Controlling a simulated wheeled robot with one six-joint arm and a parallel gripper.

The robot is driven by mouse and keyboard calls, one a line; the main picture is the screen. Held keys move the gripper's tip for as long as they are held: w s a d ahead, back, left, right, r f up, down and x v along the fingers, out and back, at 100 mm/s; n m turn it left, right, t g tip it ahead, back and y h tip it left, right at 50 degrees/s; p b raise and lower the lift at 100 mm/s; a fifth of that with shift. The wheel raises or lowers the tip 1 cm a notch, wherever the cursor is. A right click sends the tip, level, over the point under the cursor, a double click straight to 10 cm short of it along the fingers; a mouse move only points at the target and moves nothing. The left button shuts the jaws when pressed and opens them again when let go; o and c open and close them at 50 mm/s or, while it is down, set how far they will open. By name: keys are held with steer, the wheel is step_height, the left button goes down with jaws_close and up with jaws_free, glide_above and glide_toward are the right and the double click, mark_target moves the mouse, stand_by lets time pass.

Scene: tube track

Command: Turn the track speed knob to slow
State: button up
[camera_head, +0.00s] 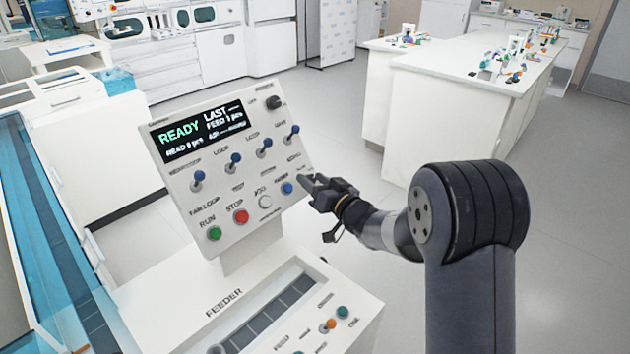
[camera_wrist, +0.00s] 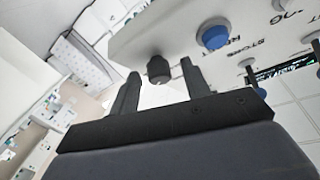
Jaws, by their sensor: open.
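In the wrist view a dark round knob (camera_wrist: 158,70) sticks out near the edge of the white control panel. My gripper (camera_wrist: 160,76) is open, with one finger on each side of the knob and a gap to each. I cannot tell how far past the knob the fingertips reach. In the head view my gripper (camera_head: 314,184) is at the panel's lower right edge, and its dark tips hide the knob there. A blue button (camera_wrist: 213,36) is beside the knob; it also shows in the head view (camera_head: 287,188). The knob's label and setting are not readable.
The panel (camera_head: 240,165) carries a screen (camera_head: 200,130) reading READY, several blue-tipped toggles, a green button (camera_head: 214,233), a red button (camera_head: 241,216) and another dark knob (camera_head: 273,102) at upper right. A FEEDER unit (camera_head: 195,290) stands below. Open floor lies to the right.

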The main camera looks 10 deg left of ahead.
jaws_close()
stand_by(0.3)
steer(key=n+g+y+b, duration=0.1)
steer(key=n, duration=0.1)
steer(key=shift+w+d+f+n, duration=0.1)
steer(key=shift+n, duration=0.2)
steer(key=n+g+y, duration=0.1)
steer(key=n, duration=0.1)
steer(key=n+g+b, duration=0.1)
steer(key=n, duration=0.1)
steer(key=shift+w+n+y, duration=0.1)
steer(key=shift+n+y, duration=0.3)
steer(key=n+g, duration=0.3)
steer(key=n, duration=0.1)
steer(key=shift+n+y, duration=0.4)
steer(key=shift+w+n+g, duration=0.1)
steer(key=shift+n+g, duration=1.1)
steer(key=shift+n, duration=1)
